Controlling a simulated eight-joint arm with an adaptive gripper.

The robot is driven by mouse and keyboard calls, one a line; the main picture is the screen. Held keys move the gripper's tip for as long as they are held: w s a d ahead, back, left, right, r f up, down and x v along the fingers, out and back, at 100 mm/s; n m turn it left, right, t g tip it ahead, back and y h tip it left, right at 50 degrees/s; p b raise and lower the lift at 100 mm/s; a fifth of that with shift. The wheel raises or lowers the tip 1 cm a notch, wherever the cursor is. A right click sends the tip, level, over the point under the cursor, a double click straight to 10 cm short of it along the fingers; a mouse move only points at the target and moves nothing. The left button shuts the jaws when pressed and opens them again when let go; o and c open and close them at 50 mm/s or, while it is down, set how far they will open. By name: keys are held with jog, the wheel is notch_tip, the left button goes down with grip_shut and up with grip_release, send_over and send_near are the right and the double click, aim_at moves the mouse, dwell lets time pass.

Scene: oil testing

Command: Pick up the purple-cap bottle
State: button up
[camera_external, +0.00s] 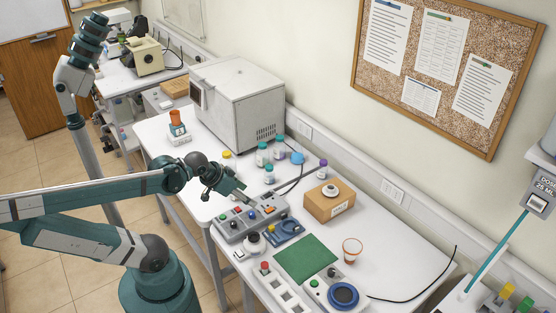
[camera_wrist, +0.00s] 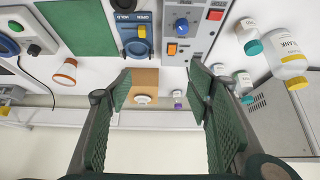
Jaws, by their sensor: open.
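The purple-cap bottle (camera_external: 322,170) stands upright on the white table, between the cardboard box and the blue round item near the wall. In the wrist view the bottle (camera_wrist: 179,100) is small and lies between my fingers, right of centre and beyond their tips. My gripper (camera_external: 252,203) is above the grey control panel, to the left of and nearer the camera than the bottle. In the wrist view my gripper (camera_wrist: 157,84) has its two green-padded fingers wide apart, with nothing held between them.
A cardboard box (camera_external: 330,203) with a white round item on top stands beside the bottle. Several teal-cap bottles (camera_external: 262,157) and a yellow-cap bottle (camera_wrist: 291,58) stand to its left in the external view. A large grey machine (camera_external: 240,105) is behind them. A black cable runs nearby.

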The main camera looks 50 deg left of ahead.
jog(key=w+a+r+p, duration=0.15)
jog(key=w+r, duration=0.25)
jog(key=w, duration=0.8)
jog(key=m+g+h+p, duration=0.2)
jog(key=m+g+p, duration=0.1)
jog(key=m+p, duration=0.15)
send_over(320, 168)
jog(key=s, duration=0.2)
jog(key=shift+n, duration=0.25)
notch_tip(320, 168, down, 16)
jog(key=shift+w+r, duration=0.1)
jog(key=shift+w, duration=0.05)
jog(key=shift+w+a+f+p, duration=0.3)
jog(key=shift+w+f, duration=0.1)
jog(key=shift+f, duration=0.25)
jog(key=shift+d+f, duration=0.1)
jog(key=shift+x, duration=1.2)
